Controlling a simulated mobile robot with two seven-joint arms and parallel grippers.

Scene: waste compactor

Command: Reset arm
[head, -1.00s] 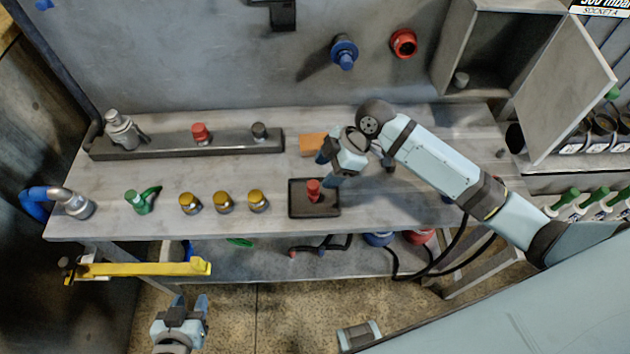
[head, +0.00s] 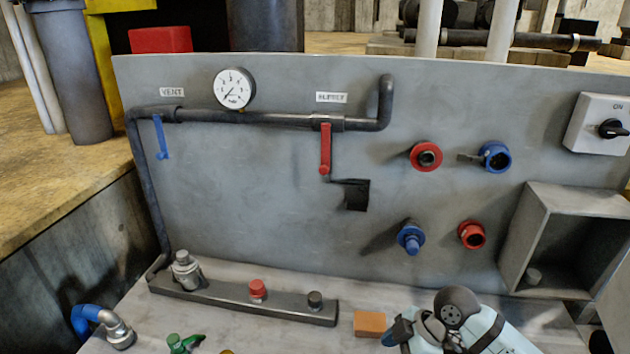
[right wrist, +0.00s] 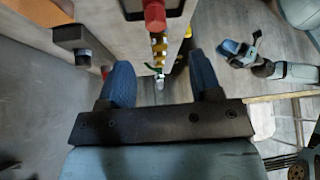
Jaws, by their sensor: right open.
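My right arm's wrist and gripper (head: 395,335) show at the bottom edge of the head view, just right of an orange block (head: 370,323) on the bench; the fingertips are cut off there. In the right wrist view my right gripper (right wrist: 162,82) is open, its two blue fingers apart with nothing between them. A red-topped button (right wrist: 154,14) on a dark base lies beyond the fingers. My left gripper (right wrist: 238,52) shows small at the right of the right wrist view, clear of the bench; its jaw state is unclear. It is outside the head view.
The grey back panel (head: 230,210) carries a gauge (head: 234,88), a red-handled valve (head: 325,150), a blue vent handle (head: 160,138) and red and blue ports. An open grey box (head: 570,240) stands right. A dark rail (head: 240,304) with fittings lies along the bench.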

